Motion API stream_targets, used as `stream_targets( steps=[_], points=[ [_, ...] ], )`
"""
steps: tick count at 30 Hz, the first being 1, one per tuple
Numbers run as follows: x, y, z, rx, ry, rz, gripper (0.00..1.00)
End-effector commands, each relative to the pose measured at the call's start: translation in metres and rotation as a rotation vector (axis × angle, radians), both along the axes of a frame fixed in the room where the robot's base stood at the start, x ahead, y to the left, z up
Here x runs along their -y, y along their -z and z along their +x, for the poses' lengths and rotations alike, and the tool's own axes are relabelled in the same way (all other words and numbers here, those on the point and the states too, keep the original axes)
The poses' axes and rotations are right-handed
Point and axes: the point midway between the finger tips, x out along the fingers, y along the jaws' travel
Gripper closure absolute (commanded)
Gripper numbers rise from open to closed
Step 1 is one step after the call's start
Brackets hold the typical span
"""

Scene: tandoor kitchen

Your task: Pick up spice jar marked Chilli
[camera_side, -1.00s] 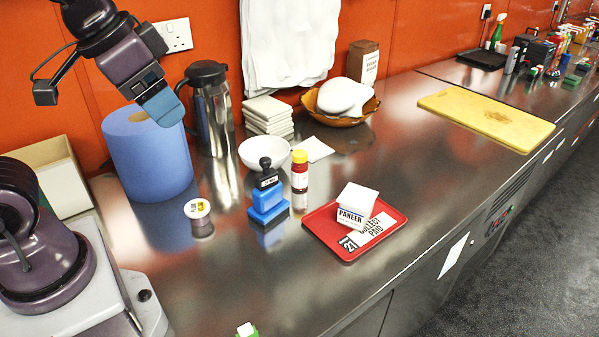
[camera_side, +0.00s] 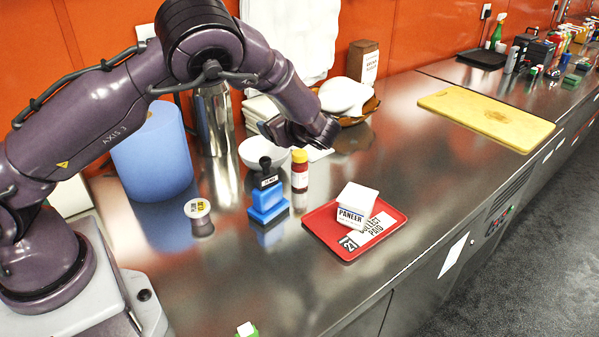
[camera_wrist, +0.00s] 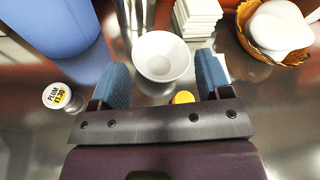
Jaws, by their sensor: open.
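A small jar with a yellow cap and red contents (camera_side: 299,172) stands upright on the steel counter, behind and right of a blue stamp. Its label is too small to read, so I cannot confirm Chilli. In the wrist view its yellow cap (camera_wrist: 182,97) shows between the fingers, nearer the right one, partly hidden by the gripper body. My gripper (camera_wrist: 163,70) is open and empty, its two blue fingers spread and pointing down. In the side view my wrist is above and behind the jar; the fingers are hidden there.
The blue stamp (camera_side: 268,202) stands close to the jar. A white bowl (camera_wrist: 162,56) is just beyond. Also near are a labelled tub (camera_side: 197,208), a blue roll (camera_side: 153,155), a steel flask (camera_side: 216,130) and a red tray (camera_side: 344,254) with a paneer box.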

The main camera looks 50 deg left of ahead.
Motion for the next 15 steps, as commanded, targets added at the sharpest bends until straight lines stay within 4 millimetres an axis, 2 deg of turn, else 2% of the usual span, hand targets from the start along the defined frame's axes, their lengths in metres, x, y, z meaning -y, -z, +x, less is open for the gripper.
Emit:
stream_targets(
  steps=[1,6,11,15],
  points=[
    [0.004,0.012,0.012,-0.057,0.063,0.086,0.29],
    [0.017,0.033,0.038,-0.183,0.211,0.287,0.29],
    [0.024,0.044,0.048,-0.231,0.269,0.366,0.29],
    [0.024,0.064,0.048,-0.238,0.275,0.373,0.29]
  ],
)
